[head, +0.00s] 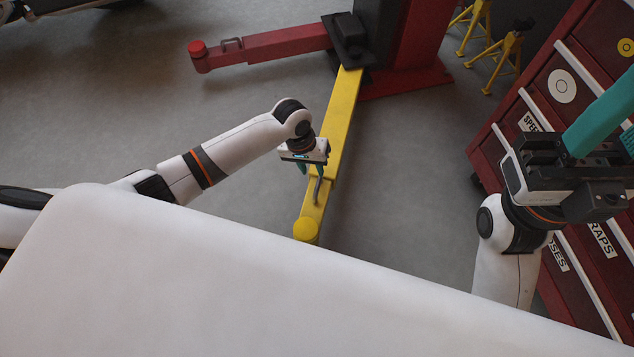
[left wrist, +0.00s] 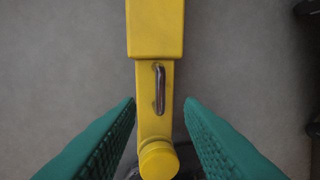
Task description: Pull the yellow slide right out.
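The yellow slide (head: 311,210) sticks a short way out of the wider yellow arm tube (head: 343,115). It ends in a round yellow pad (head: 306,230) and has a metal handle (head: 318,188) on top. In the left wrist view the slide (left wrist: 147,122) runs down the middle, with the handle (left wrist: 160,86) near the tube mouth. My left gripper (head: 311,170) is over the slide by the handle; its teal fingers are open (left wrist: 160,101), one each side, with a gap to both. My right gripper (head: 592,135) is raised at the right; its fingertips are cut off or hidden.
A red lift arm (head: 270,45) reaches left from the red post (head: 405,45). A red drawer cabinet (head: 515,115) stands at the right by my right arm. Yellow stands (head: 505,55) are behind it. A white surface fills the foreground. The grey floor around the slide is clear.

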